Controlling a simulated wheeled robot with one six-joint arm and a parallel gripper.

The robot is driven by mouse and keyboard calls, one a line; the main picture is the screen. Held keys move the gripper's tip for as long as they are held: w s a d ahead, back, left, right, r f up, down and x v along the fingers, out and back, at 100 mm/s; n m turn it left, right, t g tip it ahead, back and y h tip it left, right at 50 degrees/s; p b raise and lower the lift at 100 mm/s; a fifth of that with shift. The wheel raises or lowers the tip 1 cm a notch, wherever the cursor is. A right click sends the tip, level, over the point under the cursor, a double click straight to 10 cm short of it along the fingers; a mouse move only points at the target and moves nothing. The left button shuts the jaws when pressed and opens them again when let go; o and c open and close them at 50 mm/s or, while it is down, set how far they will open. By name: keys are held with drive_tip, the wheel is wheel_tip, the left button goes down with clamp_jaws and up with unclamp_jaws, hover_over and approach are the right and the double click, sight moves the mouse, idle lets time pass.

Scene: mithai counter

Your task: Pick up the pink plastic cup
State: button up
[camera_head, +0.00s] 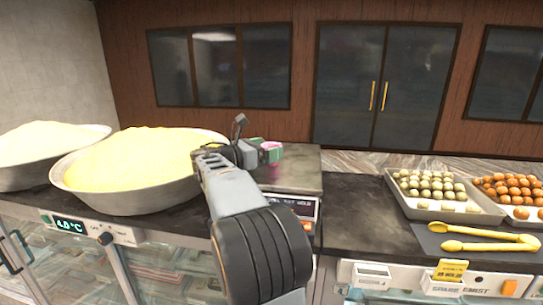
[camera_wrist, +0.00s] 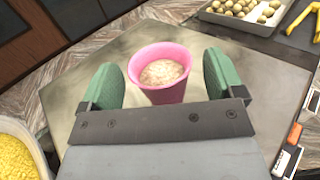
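The pink plastic cup (camera_wrist: 161,92) stands upright on the steel top of the weighing scale (camera_wrist: 68,88), with something pale and grainy inside. In the wrist view it sits between the two green fingers of my gripper (camera_wrist: 162,84). The fingers are open, with a gap visible on each side of the cup. In the head view my gripper (camera_head: 265,150) is over the scale top, and only a small pink part of the cup (camera_head: 272,145) shows behind it.
A large bowl of yellow grains (camera_head: 140,165) stands just left of my arm, with another bowl (camera_head: 40,148) further left. To the right are a tray of pale sweets (camera_head: 470,213), brown sweets (camera_head: 510,190) and yellow tongs (camera_head: 490,244). The dark counter (camera_head: 360,215) between is clear.

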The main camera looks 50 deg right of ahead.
drive_tip(key=c, duration=0.9)
drive_tip(key=shift+r, duration=0.1)
